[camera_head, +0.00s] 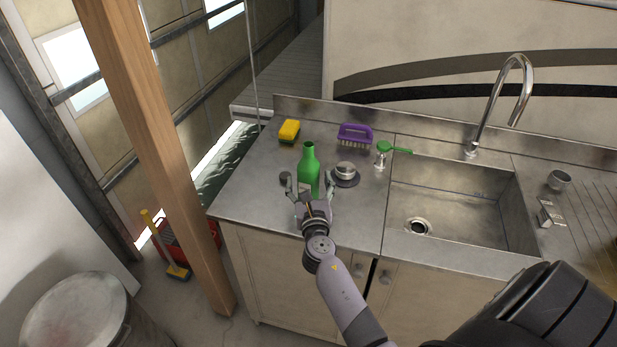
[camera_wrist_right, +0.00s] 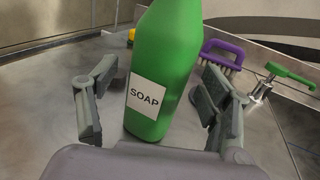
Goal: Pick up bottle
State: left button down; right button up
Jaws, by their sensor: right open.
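A green bottle (camera_head: 308,168) stands upright on the metal counter, left of the sink. In the right wrist view the bottle (camera_wrist_right: 172,60) is close and carries a white label reading SOAP. My right gripper (camera_head: 308,184) is at the bottle's near side. Its open fingers (camera_wrist_right: 155,102) lie to the left and right of the bottle, with a visible gap on each side. The bottle's top is cut off in the wrist view. My left gripper is not in view.
Right of the bottle are a small metal item on a dark disc (camera_head: 346,181), a purple brush (camera_head: 355,133) and a green-topped dispenser (camera_head: 381,158). A yellow sponge (camera_head: 289,130) lies behind. The sink (camera_head: 455,200) and tall faucet (camera_head: 497,100) are further right.

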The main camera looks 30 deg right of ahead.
jog(key=shift+x, duration=0.95)
jog(key=shift+s, duration=0.1)
jog(key=shift+c, duration=0.3)
jog(key=shift+c, duration=0.7)
jog(key=c, duration=1.4)
jog(key=shift+o, duration=0.2)
